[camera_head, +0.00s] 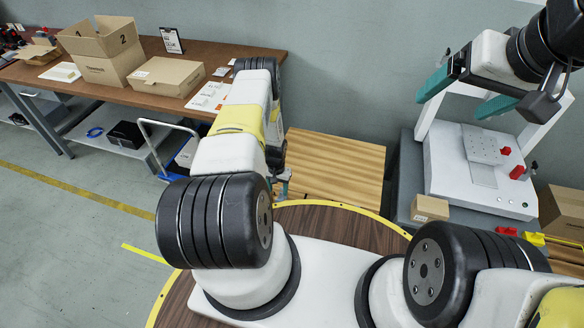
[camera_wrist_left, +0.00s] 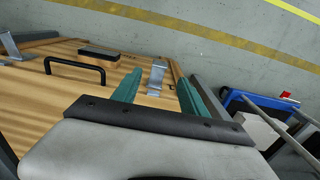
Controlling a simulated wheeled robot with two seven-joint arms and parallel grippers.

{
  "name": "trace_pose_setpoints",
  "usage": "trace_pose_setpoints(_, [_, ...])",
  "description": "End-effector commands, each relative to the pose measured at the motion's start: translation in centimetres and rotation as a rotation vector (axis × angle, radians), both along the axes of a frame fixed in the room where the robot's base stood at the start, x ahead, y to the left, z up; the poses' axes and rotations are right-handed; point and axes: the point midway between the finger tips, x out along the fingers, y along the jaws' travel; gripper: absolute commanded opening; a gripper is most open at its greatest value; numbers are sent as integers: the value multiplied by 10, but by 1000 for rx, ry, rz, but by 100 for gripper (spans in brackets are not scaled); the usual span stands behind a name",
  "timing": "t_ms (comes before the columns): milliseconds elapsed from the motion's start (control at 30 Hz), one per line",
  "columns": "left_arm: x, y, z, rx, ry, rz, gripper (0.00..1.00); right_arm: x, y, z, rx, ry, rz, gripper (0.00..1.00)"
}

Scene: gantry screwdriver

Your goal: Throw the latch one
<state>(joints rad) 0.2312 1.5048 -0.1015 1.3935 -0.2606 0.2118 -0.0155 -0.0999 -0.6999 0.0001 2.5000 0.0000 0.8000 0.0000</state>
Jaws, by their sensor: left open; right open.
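In the left wrist view a wooden case (camera_wrist_left: 60,100) shows a black handle (camera_wrist_left: 75,66) and two metal latches. One latch (camera_wrist_left: 157,78) stands up at the case edge, and another latch (camera_wrist_left: 10,46) is at the far left. I cannot tell which is latch one. My left gripper (camera_wrist_left: 160,77) is open, its teal fingers on either side of the nearer latch; contact is not clear. In the head view the wooden case (camera_head: 335,165) lies beyond the round table, and my left gripper is mostly hidden behind my arm. My right gripper (camera_head: 458,95) is open and empty at the upper right.
A white gantry machine (camera_head: 470,170) stands at the right, below my right gripper. A small cardboard box (camera_head: 430,208) sits near its front corner. A brown workbench (camera_head: 140,95) with cartons is at the left. A blue-framed cart (camera_wrist_left: 270,105) stands right of the case.

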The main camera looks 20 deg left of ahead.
Motion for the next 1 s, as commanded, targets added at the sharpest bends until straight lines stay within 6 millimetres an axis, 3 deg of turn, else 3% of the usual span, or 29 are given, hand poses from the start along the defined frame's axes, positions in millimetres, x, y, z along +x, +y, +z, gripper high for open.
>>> trace_pose_setpoints(500, [-1, 0, -70, 0, 0, -1, 51, 0, 0, 0, 0, 0, 0, 86])
trace_pose_setpoints(867, [0, 0, -76, 0, 1, -1, 51, 0, 0, 0, 0, 0, 0, 86])
trace_pose_setpoints(1000, [-1, 0, -76, 0, 1, -1, 27, 0, 0, 0, 0, 0, 0, 86])
